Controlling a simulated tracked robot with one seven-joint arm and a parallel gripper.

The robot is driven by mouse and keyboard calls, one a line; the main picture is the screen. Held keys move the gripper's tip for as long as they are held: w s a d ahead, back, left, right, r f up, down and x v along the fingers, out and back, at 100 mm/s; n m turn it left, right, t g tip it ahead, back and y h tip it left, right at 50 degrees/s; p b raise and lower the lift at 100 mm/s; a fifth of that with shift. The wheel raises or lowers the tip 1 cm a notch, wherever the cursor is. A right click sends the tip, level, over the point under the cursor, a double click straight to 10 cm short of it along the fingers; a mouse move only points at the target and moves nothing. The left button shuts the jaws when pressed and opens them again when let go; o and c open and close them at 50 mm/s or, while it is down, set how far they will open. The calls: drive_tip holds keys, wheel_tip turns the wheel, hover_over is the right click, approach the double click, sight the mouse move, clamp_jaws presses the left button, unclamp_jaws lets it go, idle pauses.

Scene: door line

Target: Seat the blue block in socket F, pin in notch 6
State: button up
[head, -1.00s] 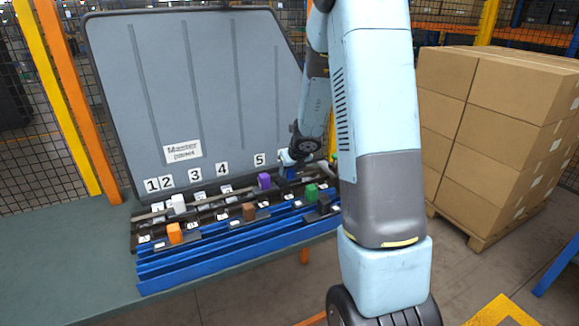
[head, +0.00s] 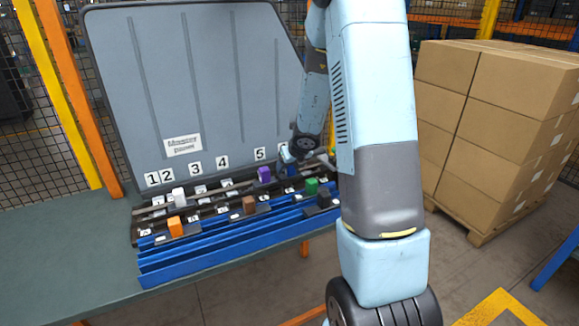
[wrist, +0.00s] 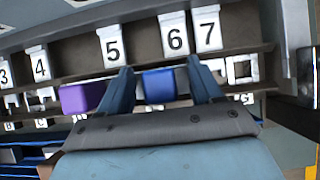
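The blue block (wrist: 160,86) shows between my fingertips in the wrist view, below and a little left of label 6 (wrist: 175,35). My gripper (wrist: 160,72) looks open around it, with a gap at least on the left side.
A purple block (wrist: 80,97) stands just left of my gripper. White (head: 179,197), orange (head: 175,226), brown (head: 249,205), green (head: 311,186) and black (head: 323,197) blocks stand along the rack. An upright grey panel (head: 200,90) rises behind. Stacked boxes (head: 490,120) are at right.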

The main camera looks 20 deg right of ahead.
idle(0.3)
drive_tip(key=shift+v, duration=6.85)
drive_tip(key=shift+c, duration=0.4)
